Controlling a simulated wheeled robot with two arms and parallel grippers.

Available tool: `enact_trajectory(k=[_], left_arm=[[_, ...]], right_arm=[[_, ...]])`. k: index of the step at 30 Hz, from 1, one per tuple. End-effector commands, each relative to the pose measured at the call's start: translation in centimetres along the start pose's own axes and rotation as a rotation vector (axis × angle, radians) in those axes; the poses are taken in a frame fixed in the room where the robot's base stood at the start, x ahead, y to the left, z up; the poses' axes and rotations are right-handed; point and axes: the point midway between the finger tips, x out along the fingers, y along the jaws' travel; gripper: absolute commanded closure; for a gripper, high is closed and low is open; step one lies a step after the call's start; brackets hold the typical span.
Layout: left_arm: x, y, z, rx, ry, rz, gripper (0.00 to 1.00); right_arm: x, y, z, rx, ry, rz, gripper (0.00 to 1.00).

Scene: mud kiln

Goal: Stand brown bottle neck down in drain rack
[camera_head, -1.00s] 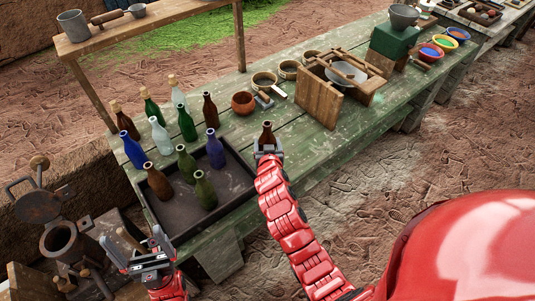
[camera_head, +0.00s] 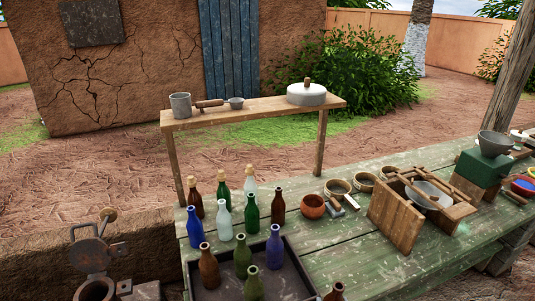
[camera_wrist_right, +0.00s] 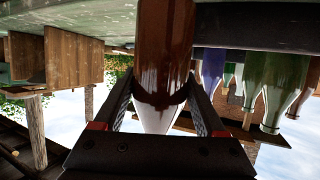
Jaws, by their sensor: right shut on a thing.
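The brown bottle (camera_head: 335,292) shows only its neck, mouth up, at the bottom edge of the head view. In the right wrist view, which looks upside down, its brown glass (camera_wrist_right: 165,45) stands between the fingers of my right gripper (camera_wrist_right: 160,85), which is shut on it. The right gripper itself is below the head view. A wooden frame with slats over a pale basin (camera_head: 397,222), seemingly the drain rack, stands on the table to the right of the bottle. Its inside is partly hidden by its side board. My left gripper is out of view.
A dark tray (camera_head: 300,275) holds several bottles left of the held one; more bottles stand behind it. A reddish bowl (camera_head: 313,206) and sieves (camera_head: 338,187) stand behind the rack's left. A green box (camera_head: 480,168) is to the right. Green tabletop (camera_head: 340,250) before the rack is clear.

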Motion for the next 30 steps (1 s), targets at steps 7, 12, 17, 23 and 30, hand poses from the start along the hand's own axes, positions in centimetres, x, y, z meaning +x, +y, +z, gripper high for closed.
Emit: enact_trajectory(k=[7, 12, 17, 23, 30], left_arm=[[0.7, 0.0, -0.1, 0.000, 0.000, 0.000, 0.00], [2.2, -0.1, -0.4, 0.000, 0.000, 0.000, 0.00], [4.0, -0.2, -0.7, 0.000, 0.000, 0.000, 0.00], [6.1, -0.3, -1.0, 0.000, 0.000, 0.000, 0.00], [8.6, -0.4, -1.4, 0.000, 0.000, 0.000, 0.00]], right_arm=[[-1.3, -0.6, -0.4, -0.005, -0.004, -0.021, 0.94], [-2.0, -0.5, -2.3, -0.004, -0.004, -0.019, 0.94], [-2.7, -0.5, -4.0, -0.004, -0.004, -0.019, 0.94], [-3.6, -0.5, -6.1, -0.004, -0.004, -0.019, 0.94], [-4.5, -0.5, -8.4, -0.005, -0.004, -0.019, 0.94]])
